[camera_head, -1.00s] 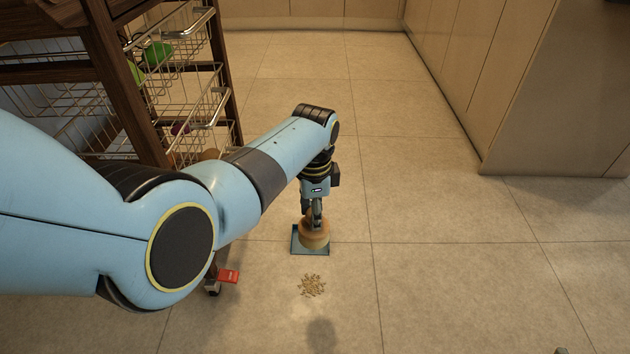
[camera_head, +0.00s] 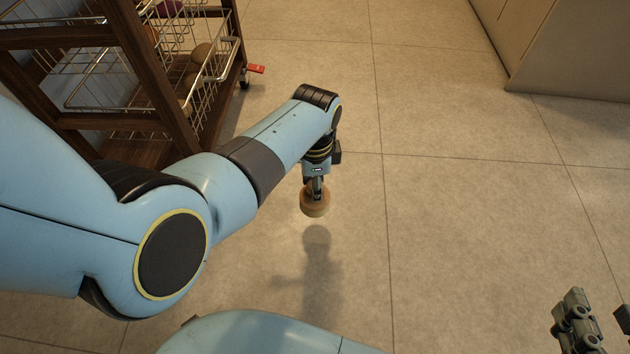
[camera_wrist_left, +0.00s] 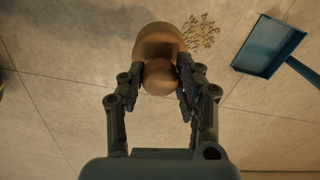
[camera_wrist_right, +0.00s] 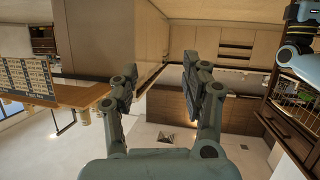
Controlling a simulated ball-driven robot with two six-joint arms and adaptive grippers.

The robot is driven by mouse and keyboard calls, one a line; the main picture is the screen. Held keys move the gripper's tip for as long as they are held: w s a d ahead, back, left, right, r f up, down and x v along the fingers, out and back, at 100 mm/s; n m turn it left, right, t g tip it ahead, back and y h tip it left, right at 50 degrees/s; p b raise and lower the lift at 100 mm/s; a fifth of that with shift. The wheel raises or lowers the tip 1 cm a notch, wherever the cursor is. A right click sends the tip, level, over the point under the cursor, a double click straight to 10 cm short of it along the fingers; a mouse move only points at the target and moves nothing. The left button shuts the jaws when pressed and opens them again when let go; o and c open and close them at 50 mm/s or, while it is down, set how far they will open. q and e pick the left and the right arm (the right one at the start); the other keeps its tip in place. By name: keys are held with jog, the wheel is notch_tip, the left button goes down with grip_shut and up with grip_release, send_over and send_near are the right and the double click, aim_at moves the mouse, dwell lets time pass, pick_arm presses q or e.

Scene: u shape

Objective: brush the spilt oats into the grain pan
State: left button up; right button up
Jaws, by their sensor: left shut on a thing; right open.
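My left gripper (camera_head: 316,186) is shut on a round wooden brush (camera_head: 315,203) and holds it above the floor, its shadow apart below. In the left wrist view the brush (camera_wrist_left: 160,42) shows its knob between the fingers; its bristles cannot be made out. The spilt oats (camera_wrist_left: 201,31) lie in a small patch on the floor just right of the brush in that view. The blue grain pan (camera_wrist_left: 267,46) lies farther right, apart from the oats, with its handle to the lower right. Neither oats nor pan shows in the head view now. My right gripper (camera_head: 592,316) is open and empty.
A dark wooden cart (camera_head: 165,65) with wire baskets stands at the left. A red tab (camera_head: 255,68) sticks out by its caster. A pale cabinet (camera_head: 570,50) stands at the upper right. The tiled floor between is clear.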

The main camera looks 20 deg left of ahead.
aim_at(312, 210)
pick_arm(q)
jog(key=shift+f+b, duration=0.8)
jog(key=shift+f, duration=0.1)
jog(key=shift+f+b, duration=0.55)
jog(key=shift+b, duration=0.05)
jog(key=shift+f, duration=0.1)
pick_arm(e)
jog(key=w+a+r+n+t+y, duration=0.1)
jog(key=w+r+t, duration=0.2)
jog(key=r, duration=0.6)
jog(key=w+a+r+n+t+y, duration=0.1)
jog(key=w+r+t, duration=0.3)
jog(key=r, duration=0.5)
jog(key=shift+t+y, duration=0.6)
jog(key=shift+t, duration=0.3)
